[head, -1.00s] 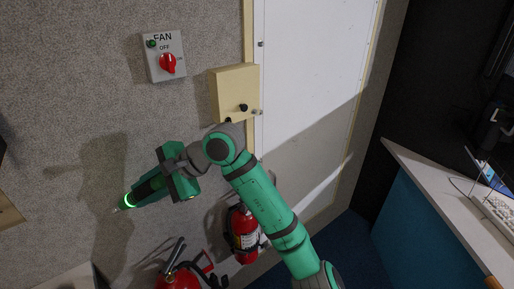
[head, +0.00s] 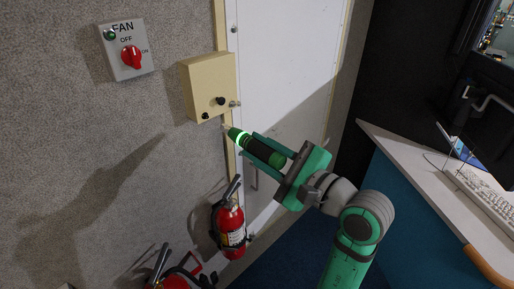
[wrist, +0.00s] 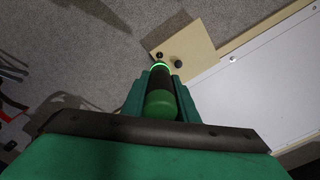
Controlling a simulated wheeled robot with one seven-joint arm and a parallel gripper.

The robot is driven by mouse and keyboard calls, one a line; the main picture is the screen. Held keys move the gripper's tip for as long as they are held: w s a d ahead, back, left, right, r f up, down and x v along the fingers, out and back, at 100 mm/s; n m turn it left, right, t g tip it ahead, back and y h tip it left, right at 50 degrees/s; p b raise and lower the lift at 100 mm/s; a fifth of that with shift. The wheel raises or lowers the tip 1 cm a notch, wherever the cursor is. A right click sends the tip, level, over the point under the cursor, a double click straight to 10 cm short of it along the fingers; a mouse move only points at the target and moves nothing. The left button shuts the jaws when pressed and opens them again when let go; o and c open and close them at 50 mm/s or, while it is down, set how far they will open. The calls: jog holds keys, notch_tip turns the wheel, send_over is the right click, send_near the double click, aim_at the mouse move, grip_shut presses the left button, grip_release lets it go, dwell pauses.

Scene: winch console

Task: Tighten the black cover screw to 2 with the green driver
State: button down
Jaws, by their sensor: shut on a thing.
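My gripper (head: 275,157) is shut on the green driver (head: 263,152), which has a dark grip band and a glowing green ring near its tip. The driver points up and left toward the beige box (head: 203,86) and is apart from it in the head view. The box carries a black screw (head: 205,116) at its lower left and a larger black knob (head: 220,101). In the wrist view the driver (wrist: 161,100) lies between the fingers, its tip near the small dark screw (wrist: 159,55); contact cannot be told. The screw's scale is too small to read.
A fan switch panel (head: 125,50) with a red knob is on the wall at upper left. A red fire extinguisher (head: 232,226) hangs below the box, with another (head: 170,282) at the bottom edge. A white door (head: 280,60) is right of the box. A desk (head: 400,160) stands at right.

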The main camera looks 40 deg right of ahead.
aim_at(236, 135)
jog(key=shift+w+a, duration=0.15)
jog(key=shift+w, duration=1.35)
jog(key=shift+w+a, duration=0.15)
jog(key=shift+w, duration=2.35)
dwell(1.9)
jog(key=shift+s, duration=0.1)
jog(key=shift+s+d, duration=0.15)
jog(key=shift+s, duration=1.55)
jog(key=shift+s+d, duration=0.1)
jog(key=shift+s, duration=1.6)
